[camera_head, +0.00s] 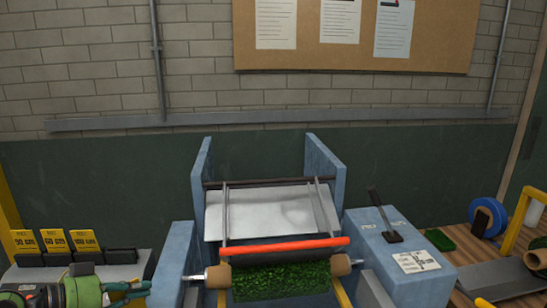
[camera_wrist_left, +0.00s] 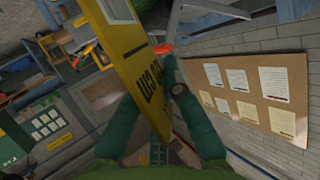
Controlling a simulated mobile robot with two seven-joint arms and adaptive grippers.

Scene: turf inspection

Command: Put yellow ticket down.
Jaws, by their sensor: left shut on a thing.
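My left gripper (camera_head: 126,290) is low at the left edge of the head view, in front of the ticket stand. In the left wrist view its green fingers (camera_wrist_left: 152,95) are shut on a yellow ticket (camera_wrist_left: 132,50) with dark lettering. Three other yellow tickets (camera_head: 54,241) stand upright in dark holders (camera_head: 85,257) on a grey surface (camera_head: 40,274), just beyond the gripper. My right gripper is not in view.
A blue machine (camera_head: 198,185) with a green turf roll (camera_head: 265,278) and a red bar (camera_head: 284,246) stands at the centre. A blue box (camera_head: 377,243) with a black lever (camera_head: 384,214) is right of it.

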